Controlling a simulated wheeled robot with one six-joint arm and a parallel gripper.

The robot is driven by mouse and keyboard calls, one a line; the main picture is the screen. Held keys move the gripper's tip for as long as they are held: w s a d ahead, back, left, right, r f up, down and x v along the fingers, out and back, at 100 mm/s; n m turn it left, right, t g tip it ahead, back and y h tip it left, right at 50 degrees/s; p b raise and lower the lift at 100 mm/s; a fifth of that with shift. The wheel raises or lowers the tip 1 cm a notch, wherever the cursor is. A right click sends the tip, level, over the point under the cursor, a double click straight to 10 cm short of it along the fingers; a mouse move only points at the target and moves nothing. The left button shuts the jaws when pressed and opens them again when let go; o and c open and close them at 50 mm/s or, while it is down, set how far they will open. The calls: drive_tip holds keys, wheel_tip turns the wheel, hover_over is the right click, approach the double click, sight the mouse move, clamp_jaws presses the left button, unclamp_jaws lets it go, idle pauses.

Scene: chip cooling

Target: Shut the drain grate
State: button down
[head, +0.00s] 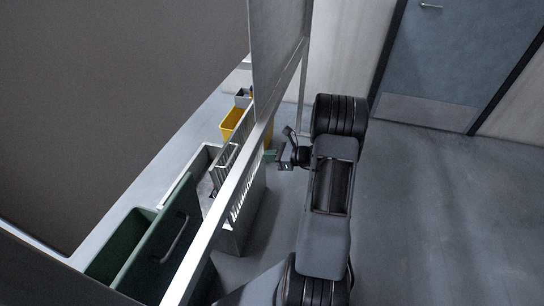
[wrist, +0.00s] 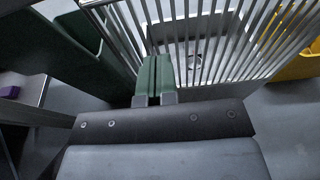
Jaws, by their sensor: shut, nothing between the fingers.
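The drain grate (head: 222,172) is a panel of thin metal bars at a grey metal basin (head: 232,240). It looks raised and tilted, not flat over the basin. In the wrist view the barred grate (wrist: 222,28) spans the top, and a basin floor with a round drain shows through the bars. My gripper (head: 271,156) is beside the basin, to its right in the head view. Its green fingers (wrist: 154,77) are pressed together and empty, pointing toward the bars. I cannot tell whether the fingertips touch the grate.
A dark green bin (head: 150,245) with a handle stands near the basin, at lower left. A yellow bucket (head: 232,122) stands beyond it. A metal frame rail (head: 228,195) crosses between my arm and the basin. The floor (head: 430,210) on the right is clear up to a blue door (head: 450,50).

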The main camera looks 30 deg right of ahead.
drive_tip(key=w+a, duration=0.6)
drive_tip(key=shift+w+a+r, duration=0.2)
drive_tip(key=shift+w+r, duration=0.05)
drive_tip(key=shift+w, duration=0.15)
